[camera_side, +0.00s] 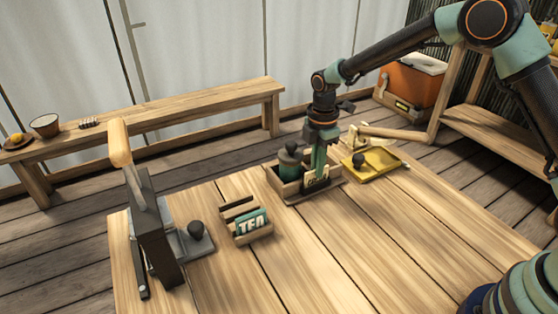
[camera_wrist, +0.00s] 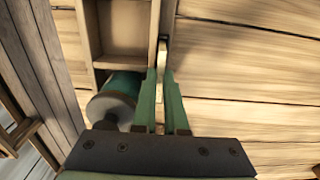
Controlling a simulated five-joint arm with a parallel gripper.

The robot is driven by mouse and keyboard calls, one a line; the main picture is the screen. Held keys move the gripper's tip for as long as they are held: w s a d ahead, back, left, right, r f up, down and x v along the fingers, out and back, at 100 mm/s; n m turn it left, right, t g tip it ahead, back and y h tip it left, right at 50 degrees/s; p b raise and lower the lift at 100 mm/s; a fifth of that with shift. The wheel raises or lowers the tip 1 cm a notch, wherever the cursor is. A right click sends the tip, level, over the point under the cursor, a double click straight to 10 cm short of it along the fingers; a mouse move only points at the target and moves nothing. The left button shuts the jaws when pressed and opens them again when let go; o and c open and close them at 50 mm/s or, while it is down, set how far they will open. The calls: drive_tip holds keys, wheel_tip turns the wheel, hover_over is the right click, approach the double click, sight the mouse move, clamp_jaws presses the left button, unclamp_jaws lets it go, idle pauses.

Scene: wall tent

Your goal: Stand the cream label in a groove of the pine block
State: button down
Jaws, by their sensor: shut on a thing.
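The cream label (camera_side: 317,182), with dark lettering, is at the front right of a wooden tray, partly covered by my fingers. My gripper (camera_side: 319,168) points down and is shut on it. In the wrist view my gripper (camera_wrist: 162,90) has its two green fingers around a thin pale edge, the label (camera_wrist: 163,55), alongside the tray's right wall. I cannot tell whether the label touches the tray. The pine block (camera_side: 250,238) stands on the table to the left, with a teal TEA label (camera_side: 250,223) upright in its front groove. A dark slot shows behind that label.
The wooden tray (camera_side: 302,197) has compartments and holds a green canister (camera_side: 290,160). A yellow tray (camera_side: 372,162) lies to the right. The table's front middle is clear.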

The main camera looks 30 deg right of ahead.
drive_tip(key=shift+f, duration=0.15)
drive_tip(key=c, duration=1)
unclamp_jaws()
drive_tip(key=shift+o, duration=0.2)
drive_tip(key=s+d+r+m+t, duration=0.1)
drive_tip(key=s+r+m, duration=0.1)
drive_tip(key=r, duration=0.7)
drive_tip(key=s+d+r+m, duration=0.1)
drive_tip(key=s+r+m, duration=0.1)
drive_tip(key=r, duration=0.6)
drive_tip(key=s+d+r+m+t, duration=0.1)
drive_tip(key=s+d+m+t, duration=0.1)
drive_tip(key=s+m, duration=0.4)
drive_tip(key=s+d+r+m+t, duration=0.2)
drive_tip(key=s+d+m, duration=0.1)
drive_tip(key=s+m, duration=0.4)
drive_tip(key=shift+s+d, duration=0.4)
drive_tip(key=shift+s, duration=0.5)
drive_tip(key=shift+o, duration=0.5)
drive_tip(key=shift+s+d+f+m+t, duration=0.1)
drive_tip(key=shift+s+f+m+t, duration=0.1)
drive_tip(key=shift+s+m+t, duration=0.25)
